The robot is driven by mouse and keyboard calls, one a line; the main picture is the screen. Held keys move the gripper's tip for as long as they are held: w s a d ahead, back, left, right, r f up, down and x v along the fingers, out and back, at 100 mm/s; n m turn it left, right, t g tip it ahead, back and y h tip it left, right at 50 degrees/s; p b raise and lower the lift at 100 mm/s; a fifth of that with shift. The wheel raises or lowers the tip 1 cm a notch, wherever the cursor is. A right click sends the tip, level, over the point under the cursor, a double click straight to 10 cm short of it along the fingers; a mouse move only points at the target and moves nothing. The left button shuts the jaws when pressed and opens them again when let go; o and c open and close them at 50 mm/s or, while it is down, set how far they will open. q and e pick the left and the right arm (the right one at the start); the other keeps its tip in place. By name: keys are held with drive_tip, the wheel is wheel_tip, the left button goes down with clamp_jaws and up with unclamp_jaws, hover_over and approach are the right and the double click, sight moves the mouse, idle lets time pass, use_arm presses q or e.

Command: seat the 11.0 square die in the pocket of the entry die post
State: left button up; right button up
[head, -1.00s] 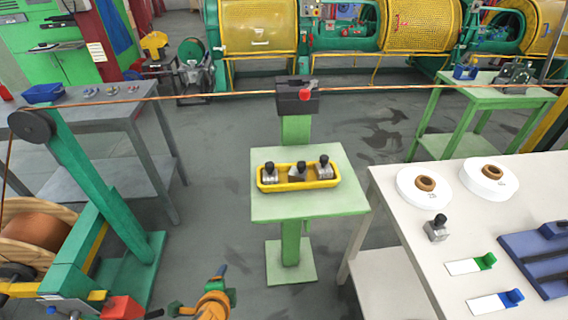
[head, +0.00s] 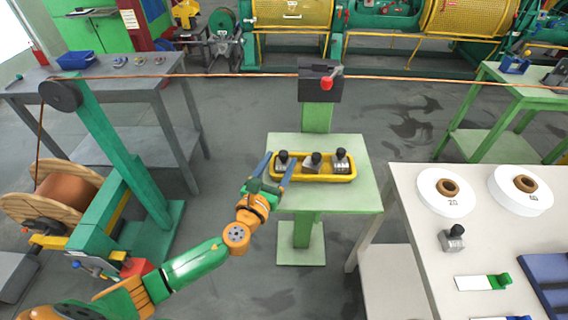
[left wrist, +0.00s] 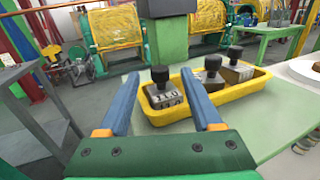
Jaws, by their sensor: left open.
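Three grey dies with black knobs stand in a yellow tray (head: 318,179) on a small green table. The left one (head: 283,158) carries a label in the left wrist view (left wrist: 163,94) that seems to read 11.0; the other labels I cannot read. My left gripper (head: 280,160) is open and empty at the tray's left end, its two blue fingers pointing toward the left die, which shows between them in the left wrist view. The entry die post (head: 317,117) rises behind the tray with a dark head block (head: 320,84) and red knob. Its pocket cannot be made out. My right gripper is out of view.
A copper wire (head: 200,76) runs across the scene at the post's head. A white table (head: 410,205) at right holds another knobbed die (head: 452,238) and two white spools. A green stand with a wooden reel (head: 60,195) is at left.

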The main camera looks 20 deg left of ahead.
sight(282, 158)
use_arm(q)
drive_tip(key=w, duration=0.3)
drive_tip(key=shift+w+d+f, duration=0.1)
drive_tip(key=shift+w, duration=0.1)
drive_tip(key=shift+s, duration=0.1)
clamp_jaws()
idle(1.1)
